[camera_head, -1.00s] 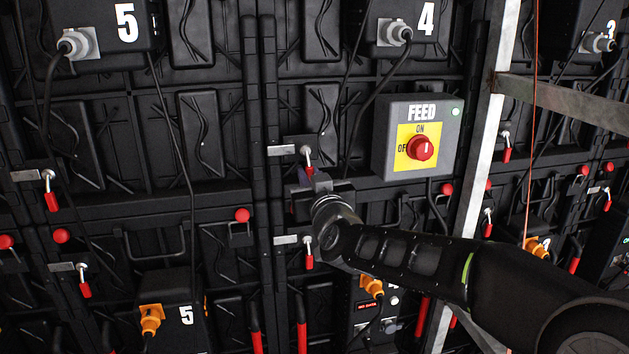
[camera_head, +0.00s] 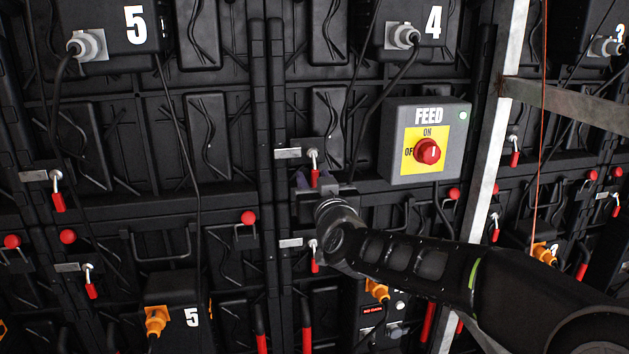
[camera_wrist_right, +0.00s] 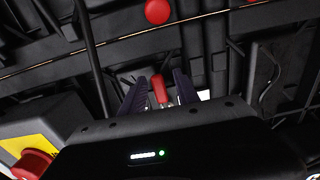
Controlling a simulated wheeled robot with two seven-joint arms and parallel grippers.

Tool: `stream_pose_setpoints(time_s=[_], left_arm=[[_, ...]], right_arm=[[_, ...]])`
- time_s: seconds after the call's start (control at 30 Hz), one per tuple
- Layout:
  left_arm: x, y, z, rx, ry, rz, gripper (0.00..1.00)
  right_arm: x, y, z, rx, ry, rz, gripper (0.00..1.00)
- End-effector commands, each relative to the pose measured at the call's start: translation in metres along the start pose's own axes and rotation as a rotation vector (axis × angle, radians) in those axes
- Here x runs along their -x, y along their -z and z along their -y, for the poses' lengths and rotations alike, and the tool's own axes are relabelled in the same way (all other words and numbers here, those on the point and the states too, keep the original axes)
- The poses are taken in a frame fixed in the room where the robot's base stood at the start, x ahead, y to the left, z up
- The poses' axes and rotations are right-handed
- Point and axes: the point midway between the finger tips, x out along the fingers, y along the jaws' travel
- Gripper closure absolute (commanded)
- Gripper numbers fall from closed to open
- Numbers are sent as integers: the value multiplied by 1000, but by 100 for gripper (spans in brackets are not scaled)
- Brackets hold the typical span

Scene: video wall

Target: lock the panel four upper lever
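The upper lever (camera_head: 314,177) by panel four has a red grip hanging down from a silver pivot, left of the FEED box. My right gripper (camera_head: 316,184) is at this lever, reaching in from the lower right. In the right wrist view its two dark fingers (camera_wrist_right: 160,94) stand apart, with the red grip (camera_wrist_right: 160,88) between them. A gap seems to show on each side of the grip; contact is not clear. The lower lever (camera_head: 315,262) hangs below, close to my wrist. My left gripper is out of view.
The grey FEED box (camera_head: 452,158) with a red knob (camera_head: 428,151) stands out from the wall right of the lever, above my forearm. A metal post (camera_head: 487,150) rises farther right. Black cables hang from the number 4 and 5 boxes.

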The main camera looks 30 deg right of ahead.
Motion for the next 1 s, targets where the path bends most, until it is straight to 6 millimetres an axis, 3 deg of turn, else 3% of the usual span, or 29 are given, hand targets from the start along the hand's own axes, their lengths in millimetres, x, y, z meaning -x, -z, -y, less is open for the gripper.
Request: stream_pose_setpoints(time_s=[0.27, 0.7, 1.0], left_arm=[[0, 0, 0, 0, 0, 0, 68], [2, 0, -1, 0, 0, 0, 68], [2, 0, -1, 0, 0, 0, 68]], right_arm=[[5, 1, 0, 1, -1, -2, 63], [68, 2, -1, 0, -1, -3, 63], [78, 0, 0, 0, 0, 0, 63]])
